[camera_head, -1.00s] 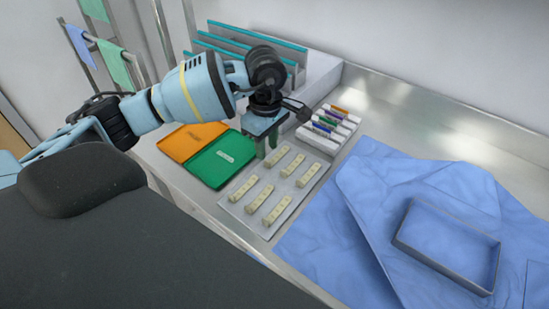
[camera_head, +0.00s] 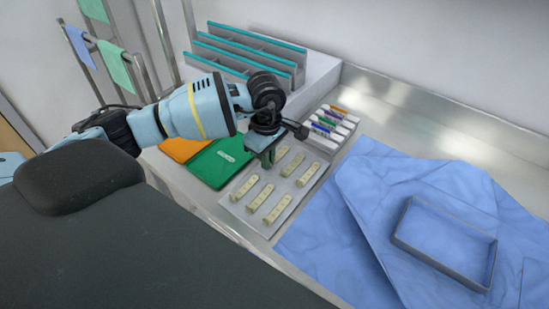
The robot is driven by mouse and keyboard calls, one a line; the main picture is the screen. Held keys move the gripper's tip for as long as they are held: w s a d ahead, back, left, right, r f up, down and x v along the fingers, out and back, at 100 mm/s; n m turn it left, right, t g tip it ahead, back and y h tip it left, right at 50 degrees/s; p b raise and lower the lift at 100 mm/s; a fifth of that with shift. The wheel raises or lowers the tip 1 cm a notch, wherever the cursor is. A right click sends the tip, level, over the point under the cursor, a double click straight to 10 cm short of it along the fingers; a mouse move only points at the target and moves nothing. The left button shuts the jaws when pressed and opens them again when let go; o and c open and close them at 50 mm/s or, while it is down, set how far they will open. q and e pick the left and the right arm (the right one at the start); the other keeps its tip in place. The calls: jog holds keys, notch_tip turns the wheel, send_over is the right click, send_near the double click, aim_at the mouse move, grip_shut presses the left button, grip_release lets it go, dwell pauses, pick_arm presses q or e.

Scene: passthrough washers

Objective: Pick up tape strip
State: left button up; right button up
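Several beige tape strips lie in two rows on a flat grey tray (camera_head: 234,206). The front row has a left strip (camera_head: 244,187), a middle strip (camera_head: 260,198) and a right strip (camera_head: 277,209). The back row has a middle strip (camera_head: 292,164) and a right strip (camera_head: 309,174); its left strip (camera_head: 283,152) is partly hidden by my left gripper. My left gripper (camera_head: 268,160) points down at the tray's back left, close beside that strip. Whether its fingers touch the strip or are closed is not clear. My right gripper is not in view.
A green folder (camera_head: 205,168) and an orange one (camera_head: 182,150) lie left of the tray. A white rack of coloured markers (camera_head: 328,130) stands behind it, near teal-edged holders (camera_head: 240,62). Blue cloth (camera_head: 375,185) with an open box frame (camera_head: 420,260) covers the right.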

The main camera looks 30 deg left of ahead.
pick_arm(q)
grip_shut()
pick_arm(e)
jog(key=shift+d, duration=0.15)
pick_arm(q)
jog(key=shift+r, duration=0.15)
jog(key=shift+r, duration=0.6)
notch_tip(320, 180, up, 2)
jog(key=shift+r, duration=0.15)
jog(key=s+d, duration=0.2)
jog(key=d, duration=0.2)
jog(key=s+d+b, duration=0.1)
jog(key=s+d, duration=0.2)
jog(key=d, duration=0.1)
jog(key=s+d+r, duration=0.1)
jog(key=s+d, duration=0.2)
jog(key=d, duration=0.1)
jog(key=shift+s+d+r, duration=0.1)
jog(key=shift+s+d, duration=0.3)
jog(key=shift+d, duration=0.3)
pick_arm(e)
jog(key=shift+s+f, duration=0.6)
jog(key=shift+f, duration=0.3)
pick_arm(q)
jog(key=shift+s, duration=0.1)
